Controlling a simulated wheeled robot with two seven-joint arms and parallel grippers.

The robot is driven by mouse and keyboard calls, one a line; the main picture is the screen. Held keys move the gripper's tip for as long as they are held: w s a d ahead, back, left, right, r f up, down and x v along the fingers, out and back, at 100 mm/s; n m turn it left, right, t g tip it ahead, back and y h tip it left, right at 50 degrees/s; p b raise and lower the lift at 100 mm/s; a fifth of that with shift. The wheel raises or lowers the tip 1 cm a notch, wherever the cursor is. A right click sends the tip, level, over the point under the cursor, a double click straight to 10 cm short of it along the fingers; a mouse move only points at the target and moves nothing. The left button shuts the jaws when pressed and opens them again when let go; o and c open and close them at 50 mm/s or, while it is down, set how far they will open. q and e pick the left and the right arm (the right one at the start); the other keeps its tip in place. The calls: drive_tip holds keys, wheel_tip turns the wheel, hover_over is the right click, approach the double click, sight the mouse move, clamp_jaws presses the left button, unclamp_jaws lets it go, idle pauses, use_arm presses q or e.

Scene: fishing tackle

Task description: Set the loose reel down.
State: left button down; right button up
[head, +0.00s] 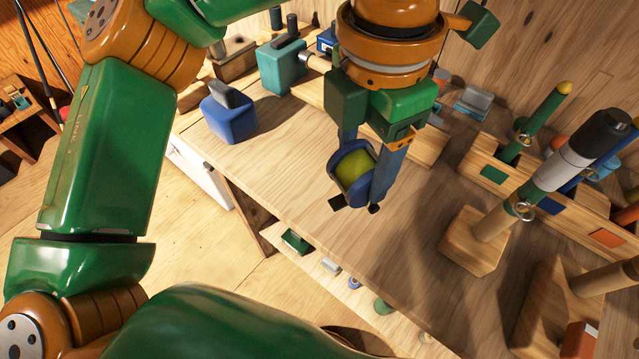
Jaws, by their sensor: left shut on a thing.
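My left gripper (356,200) points down over the wooden workbench, near its front edge. It is shut on a loose reel (353,168), a blue spool with yellow-green line, held between its two fingers. The reel appears to be above the bench top (290,160), but the exact gap is hard to tell. Part of the reel is hidden by the finger on the right. My right gripper does not show in the head view.
A blue block-like object (229,118) and a teal one (282,68) stand at the back left. Rod stands, one with a wooden base (474,242), are on the right. A low shelf with small items (330,266) lies below the front edge. Bench left of the reel is clear.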

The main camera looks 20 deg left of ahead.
use_arm(q)
drive_tip(key=n, duration=0.1)
drive_tip(key=s+d+n, duration=0.1)
drive_tip(key=n, duration=0.1)
drive_tip(key=shift+s+d+n+b, duration=0.25)
drive_tip(key=shift+n+b, duration=0.05)
drive_tip(key=shift+b, duration=0.1)
drive_tip(key=shift+n, duration=0.4)
drive_tip(key=w+a+f+p, duration=0.1)
drive_tip(key=w+a+f, duration=0.2)
drive_tip(key=f, duration=0.1)
drive_tip(key=w+a+f+p, duration=0.1)
drive_tip(key=w+a+f, duration=0.2)
drive_tip(key=w+f, duration=0.1)
drive_tip(key=w+a+f+p, duration=0.1)
drive_tip(key=w+a+f, duration=0.2)
drive_tip(key=f, duration=0.1)
drive_tip(key=shift+w, duration=0.15)
drive_tip(key=shift+a+f, duration=0.1)
drive_tip(key=shift+f, duration=0.3)
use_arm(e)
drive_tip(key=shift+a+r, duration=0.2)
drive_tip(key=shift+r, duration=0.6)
use_arm(q)
drive_tip(key=shift+f, duration=0.2)
drive_tip(key=shift+c, duration=0.4)
unclamp_jaws()
drive_tip(key=shift+r, duration=0.1)
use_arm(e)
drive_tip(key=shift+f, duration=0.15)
